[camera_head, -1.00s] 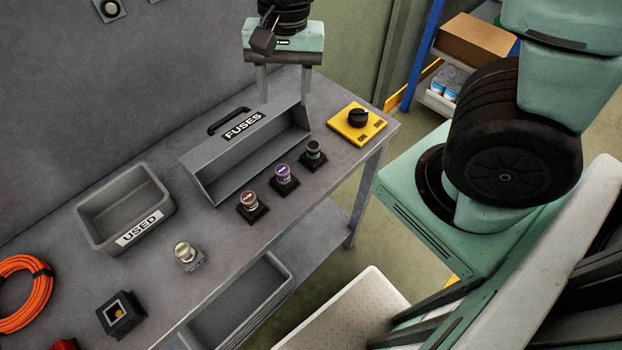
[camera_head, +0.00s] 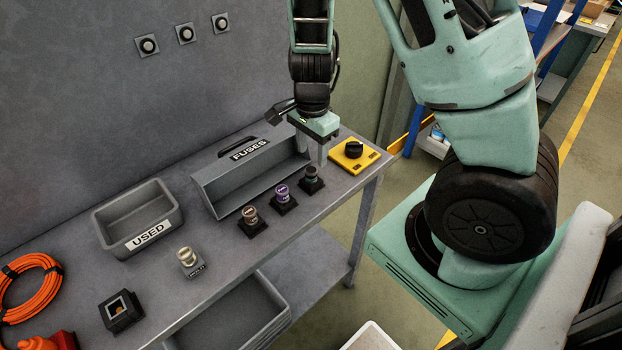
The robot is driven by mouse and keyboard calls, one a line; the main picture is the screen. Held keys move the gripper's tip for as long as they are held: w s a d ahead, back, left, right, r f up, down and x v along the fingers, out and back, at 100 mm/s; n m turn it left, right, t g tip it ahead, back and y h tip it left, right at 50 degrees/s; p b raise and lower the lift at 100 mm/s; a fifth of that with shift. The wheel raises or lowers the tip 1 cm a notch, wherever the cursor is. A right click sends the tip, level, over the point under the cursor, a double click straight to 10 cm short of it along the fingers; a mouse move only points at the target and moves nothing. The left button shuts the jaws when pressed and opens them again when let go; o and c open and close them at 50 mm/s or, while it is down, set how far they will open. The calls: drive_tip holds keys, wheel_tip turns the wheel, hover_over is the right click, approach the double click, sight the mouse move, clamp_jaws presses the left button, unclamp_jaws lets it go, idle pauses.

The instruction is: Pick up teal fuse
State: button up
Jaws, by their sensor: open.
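The teal fuse (camera_head: 311,173) stands upright in a small black base on the bench, the rightmost in a row of three. A purple fuse (camera_head: 283,193) and a brown fuse (camera_head: 250,214) stand in like bases to its left. My gripper (camera_head: 312,159) points down just above and behind the teal fuse, over the right end of the fuse tray. Its two fingers are apart and nothing shows between them. I cannot tell the exact height gap to the fuse.
The grey FUSES tray (camera_head: 222,201) lies behind the row. A yellow switch box (camera_head: 356,160) with a black knob is close on the right.

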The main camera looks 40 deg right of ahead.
sight(311, 170)
drive_tip(key=shift+a+f+b, duration=0.15)
drive_tip(key=shift+f+b, duration=0.2)
drive_tip(key=shift+f, duration=3.2)
drive_tip(key=c, duration=1.1)
